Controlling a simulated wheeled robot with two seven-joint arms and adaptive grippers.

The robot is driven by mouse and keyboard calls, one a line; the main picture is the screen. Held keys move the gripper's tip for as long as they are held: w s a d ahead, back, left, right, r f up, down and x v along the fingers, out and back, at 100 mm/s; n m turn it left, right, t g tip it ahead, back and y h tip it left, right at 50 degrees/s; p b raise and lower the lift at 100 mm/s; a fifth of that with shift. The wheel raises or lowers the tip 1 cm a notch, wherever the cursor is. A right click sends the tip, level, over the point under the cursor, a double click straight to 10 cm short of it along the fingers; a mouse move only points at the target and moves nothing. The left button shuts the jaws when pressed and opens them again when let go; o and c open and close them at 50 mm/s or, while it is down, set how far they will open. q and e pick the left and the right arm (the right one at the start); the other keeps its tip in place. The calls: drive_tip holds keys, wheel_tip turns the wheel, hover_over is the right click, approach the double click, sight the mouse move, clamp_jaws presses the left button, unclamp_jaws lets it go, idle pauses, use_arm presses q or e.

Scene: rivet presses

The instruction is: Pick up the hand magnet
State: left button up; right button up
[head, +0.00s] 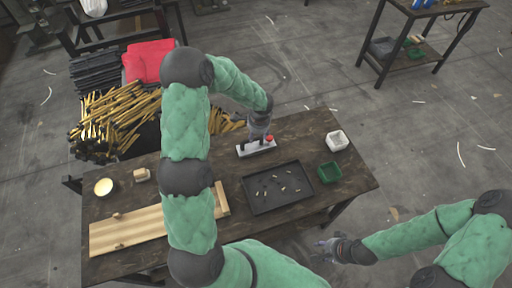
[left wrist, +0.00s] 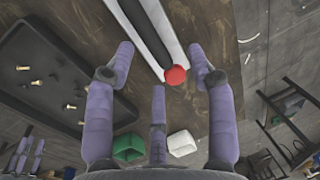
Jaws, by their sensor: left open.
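The hand magnet (head: 257,148) is a pale bar with a dark strip along it and a red knob at one end. It lies on the dark wooden table, behind the black tray. In the left wrist view, the magnet (left wrist: 152,32) runs up from the red knob (left wrist: 175,75). My left gripper (head: 260,135) is over the magnet and partly hides it. In the wrist view, its fingers (left wrist: 162,62) are spread on either side of the knob end, open and empty. My right gripper (head: 326,248) is off the table's front right side, its fingers spread and empty.
The black tray (head: 249,202) holds several small rivets. A green bin (head: 329,173) and a white bin (head: 337,140) stand at the right of the table. A wooden board (head: 130,232), a round bowl (head: 103,187) and a small block (head: 141,175) are at the left.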

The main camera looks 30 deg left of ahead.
sight(256, 140)
use_arm(q)
drive_tip(key=f+b, duration=0.1)
drive_tip(key=f, duration=0.4)
drive_tip(key=shift+a, duration=0.2)
clamp_jaws()
